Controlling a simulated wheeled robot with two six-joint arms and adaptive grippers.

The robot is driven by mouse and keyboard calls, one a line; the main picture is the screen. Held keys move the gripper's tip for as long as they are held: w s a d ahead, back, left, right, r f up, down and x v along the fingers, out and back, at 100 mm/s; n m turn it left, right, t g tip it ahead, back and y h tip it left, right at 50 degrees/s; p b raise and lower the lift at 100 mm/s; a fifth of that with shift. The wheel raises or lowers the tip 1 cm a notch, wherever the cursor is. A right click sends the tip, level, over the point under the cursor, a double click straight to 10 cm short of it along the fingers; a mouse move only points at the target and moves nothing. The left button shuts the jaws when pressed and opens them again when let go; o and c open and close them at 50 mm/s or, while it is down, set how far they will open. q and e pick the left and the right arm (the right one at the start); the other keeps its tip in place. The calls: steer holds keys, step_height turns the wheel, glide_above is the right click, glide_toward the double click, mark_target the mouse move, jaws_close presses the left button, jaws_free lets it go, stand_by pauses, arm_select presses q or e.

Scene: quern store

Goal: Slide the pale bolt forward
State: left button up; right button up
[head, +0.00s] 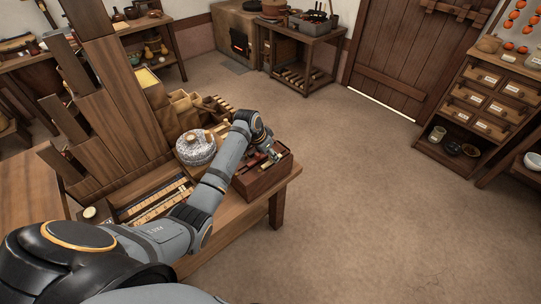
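I cannot make out a pale bolt with certainty. Pale strips lie in a long wooden tray (118,214) on the workbench (240,222), partly behind my arm. My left arm crosses the bench from the lower left. Its gripper (270,155) is at the open wooden box (262,184) on the bench's right end. The fingers are small and partly hidden among the box's contents, so I cannot tell whether they are open, shut or touching anything. My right gripper is not in view.
A grey round stone quern (196,148) stands behind my forearm. Tall dark boards (110,95) rise at the bench's left. A drawer cabinet (480,105) stands at right, a plank door (405,60) at the back. The floor between is clear.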

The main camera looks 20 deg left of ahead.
arm_select(q)
steer(key=shift+w+d+f, duration=0.1)
steer(key=shift+w+f, duration=0.1)
steer(key=shift+f, duration=0.35)
steer(key=shift+c, duration=0.3)
jaws_close()
